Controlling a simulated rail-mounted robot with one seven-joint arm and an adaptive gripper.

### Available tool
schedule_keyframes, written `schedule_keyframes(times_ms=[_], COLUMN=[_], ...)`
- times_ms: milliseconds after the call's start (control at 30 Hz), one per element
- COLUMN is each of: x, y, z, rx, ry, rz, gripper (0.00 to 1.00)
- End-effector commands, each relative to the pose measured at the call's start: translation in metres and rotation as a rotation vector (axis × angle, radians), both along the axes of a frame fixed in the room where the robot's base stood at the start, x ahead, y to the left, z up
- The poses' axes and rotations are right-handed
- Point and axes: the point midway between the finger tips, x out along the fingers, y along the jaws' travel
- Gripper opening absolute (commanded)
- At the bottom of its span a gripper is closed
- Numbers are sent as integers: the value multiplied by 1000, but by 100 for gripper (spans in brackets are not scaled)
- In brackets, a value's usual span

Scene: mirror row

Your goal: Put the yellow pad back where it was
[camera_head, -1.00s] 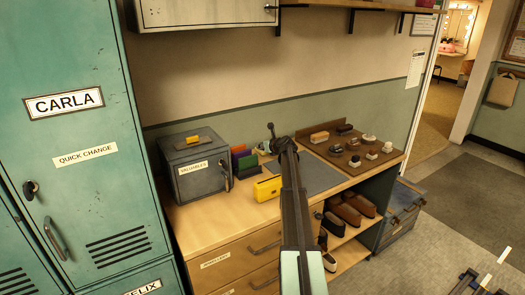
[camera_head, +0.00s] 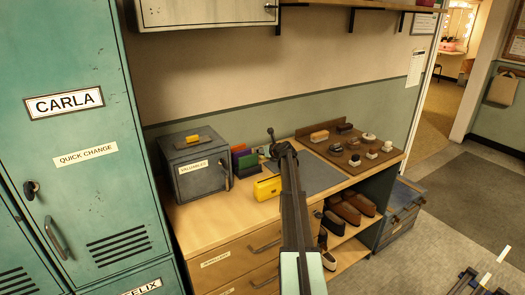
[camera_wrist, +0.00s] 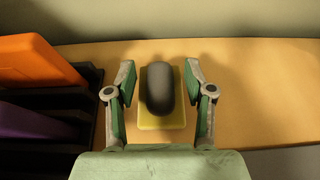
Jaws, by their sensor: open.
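In the wrist view a flat yellow pad (camera_wrist: 148,121) lies on the wooden counter with a dark grey rounded grip (camera_wrist: 160,88) on top. My gripper (camera_wrist: 160,88) is open, with one finger on each side of the pad and a gap to both sides. In the head view my own arm mostly hides my gripper and this pad, near the wall right of the rack. A separate yellow block (camera_head: 267,188) stands nearer the counter's front edge.
A black rack (camera_wrist: 60,128) with an orange piece (camera_wrist: 35,62) and a purple piece (camera_wrist: 30,130) stands close left of my gripper. A grey valuables box (camera_head: 197,165) with a small yellow thing on top stands further left. A grey mat (camera_head: 318,177) and a brush board (camera_head: 385,165) lie right.

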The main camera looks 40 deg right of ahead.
Motion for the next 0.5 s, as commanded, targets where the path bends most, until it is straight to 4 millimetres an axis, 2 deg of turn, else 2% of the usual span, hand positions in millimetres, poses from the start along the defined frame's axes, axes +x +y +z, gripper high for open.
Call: schedule_keyframes(times_ms=[167,500], x=[-11,-69], y=[2,9], z=[5,28], rx=[0,0], ry=[0,-1], rz=[-1,-1], gripper=[53,53])
